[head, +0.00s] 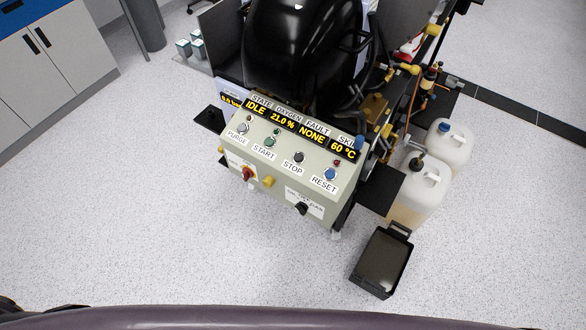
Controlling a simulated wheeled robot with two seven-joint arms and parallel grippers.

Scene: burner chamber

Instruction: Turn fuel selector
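The control panel (262,185) is a pale box, tilted toward me, in the middle of the head view. A black knob (301,208) sits low on its right front face, in front of a white label with small lettering that I cannot read surely. It looks like the fuel selector; its exact setting is too small to tell. A red knob on a yellow plate (248,173) is on the left front face, with a yellow knob (268,182) beside it. Neither of my grippers shows in the head view.
The panel has buttons and a display reading IDLE, 21.0 %, NONE and 60 °C. A black chamber (297,45) stands behind it. Black plates flank the panel. A black bin (381,262) and white jugs (416,185) stand right. Floor in front and left is clear.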

